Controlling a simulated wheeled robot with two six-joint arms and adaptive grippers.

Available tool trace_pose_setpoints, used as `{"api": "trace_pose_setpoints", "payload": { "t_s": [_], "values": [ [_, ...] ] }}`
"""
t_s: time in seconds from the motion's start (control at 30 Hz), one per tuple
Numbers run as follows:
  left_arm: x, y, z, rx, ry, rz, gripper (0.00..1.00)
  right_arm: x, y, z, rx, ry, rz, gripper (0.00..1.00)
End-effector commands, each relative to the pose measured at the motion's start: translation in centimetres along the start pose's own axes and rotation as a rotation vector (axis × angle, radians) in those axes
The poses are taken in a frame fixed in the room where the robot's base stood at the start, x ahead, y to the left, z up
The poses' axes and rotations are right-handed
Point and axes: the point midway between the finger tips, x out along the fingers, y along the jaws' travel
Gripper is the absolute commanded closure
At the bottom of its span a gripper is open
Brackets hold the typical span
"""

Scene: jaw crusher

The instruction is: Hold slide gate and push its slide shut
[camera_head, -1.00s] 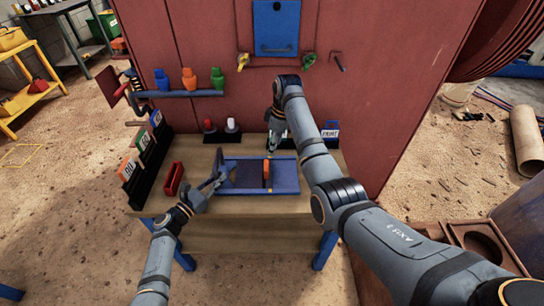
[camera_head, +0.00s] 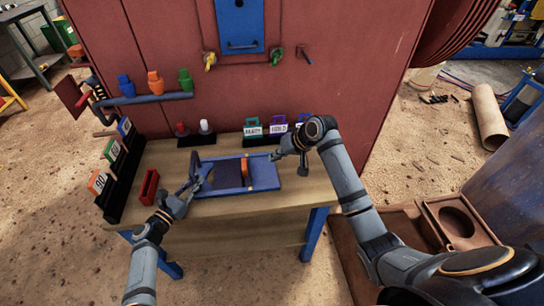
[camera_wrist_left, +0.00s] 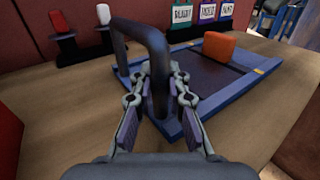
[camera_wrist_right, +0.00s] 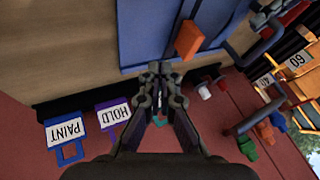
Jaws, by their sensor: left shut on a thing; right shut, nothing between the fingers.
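The slide gate (camera_head: 267,179) is a flat blue frame lying on the table, with a dark upright handle at its left end. An orange tab (camera_head: 245,171) stands on the slide, right of the frame's middle. My left gripper (camera_head: 190,190) is shut on the dark handle (camera_wrist_left: 150,40), one finger on each side of it in the left wrist view. My right gripper (camera_head: 277,156) is shut and empty near the frame's back right corner, apart from the tab. In the right wrist view the orange tab (camera_wrist_right: 189,40) is just beyond its fingertips (camera_wrist_right: 160,72).
Sign holders (camera_head: 252,131) and a stand with red and white knobs (camera_head: 206,127) line the table's back. Numbered plates (camera_head: 100,182) and a red holder (camera_head: 149,187) are at left. The red machine wall rises behind. The table front (camera_head: 260,225) is clear.

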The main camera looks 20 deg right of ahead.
Motion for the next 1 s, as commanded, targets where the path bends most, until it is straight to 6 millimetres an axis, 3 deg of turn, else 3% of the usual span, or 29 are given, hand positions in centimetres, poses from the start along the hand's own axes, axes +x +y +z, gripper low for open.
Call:
{"api": "trace_pose_setpoints", "payload": {
  "t_s": [0.33, 0.6, 1.0],
  "values": [
    [0.0, 0.1, 0.0, 0.002, 0.001, 0.002, 1.0, 7.2, -0.6, 0.0, -0.001, 0.0, -0.004, 1.0],
    [0.0, 0.1, 0.0, 0.002, 0.001, 0.002, 1.0, 8.5, -3.4, 0.0, -0.002, 0.001, -0.001, 1.0],
    [0.0, 0.1, 0.0, 0.001, 0.001, 0.002, 1.0, 8.7, -3.7, 0.0, -0.002, 0.0, 0.001, 1.0]
  ]
}}
